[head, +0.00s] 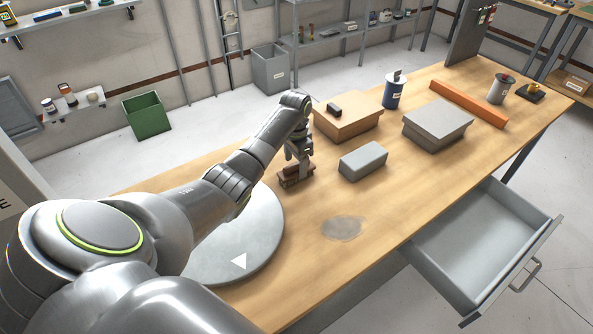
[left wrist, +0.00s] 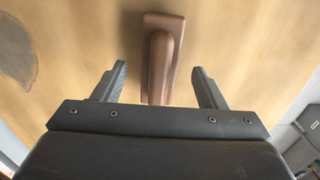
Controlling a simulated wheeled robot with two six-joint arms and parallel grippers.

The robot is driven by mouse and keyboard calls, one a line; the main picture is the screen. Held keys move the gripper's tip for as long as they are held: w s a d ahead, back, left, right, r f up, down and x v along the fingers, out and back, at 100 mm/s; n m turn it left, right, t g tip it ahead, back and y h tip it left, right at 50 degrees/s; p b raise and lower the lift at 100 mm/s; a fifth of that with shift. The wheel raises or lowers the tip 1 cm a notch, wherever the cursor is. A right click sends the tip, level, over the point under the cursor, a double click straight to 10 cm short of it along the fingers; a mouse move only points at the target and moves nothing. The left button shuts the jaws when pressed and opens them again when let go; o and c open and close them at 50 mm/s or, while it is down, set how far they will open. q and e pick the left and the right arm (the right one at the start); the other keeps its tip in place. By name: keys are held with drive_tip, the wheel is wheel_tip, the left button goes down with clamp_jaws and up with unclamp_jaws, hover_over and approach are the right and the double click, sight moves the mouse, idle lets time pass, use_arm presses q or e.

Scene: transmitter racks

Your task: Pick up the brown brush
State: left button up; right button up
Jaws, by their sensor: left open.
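The brown brush (head: 290,180) lies on the wooden table, just right of the round grey disc in the head view. In the left wrist view the brush (left wrist: 161,55) shows a flat brown base with a raised grip along it. My left gripper (head: 302,158) points down just above the brush, and its fingers hide part of it. In the left wrist view the left gripper (left wrist: 160,83) is open, with one finger on each side of the brush's near end. Clear gaps show between the fingers and the brush. My right gripper is in neither view.
The round grey disc (head: 262,238) lies left of the brush. A grey block (head: 363,161), a cardboard box (head: 347,125) and a grey box (head: 437,124) stand to the right. A grey smudge (head: 342,228) marks the table. A grey drawer (head: 480,247) hangs open at the front.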

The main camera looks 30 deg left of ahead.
sight(296, 163)
use_arm(q)
drive_tip(key=shift+w+d+f, duration=0.1)
drive_tip(key=shift+w+f, duration=0.05)
drive_tip(key=shift+f, duration=1.6)
drive_tip(key=shift+c, duration=0.4)
drive_tip(key=c, duration=1)
drive_tip(key=shift+r, duration=0.1)
wheel_tip(296, 163, up, 10)
drive_tip(key=shift+f, duration=0.1)
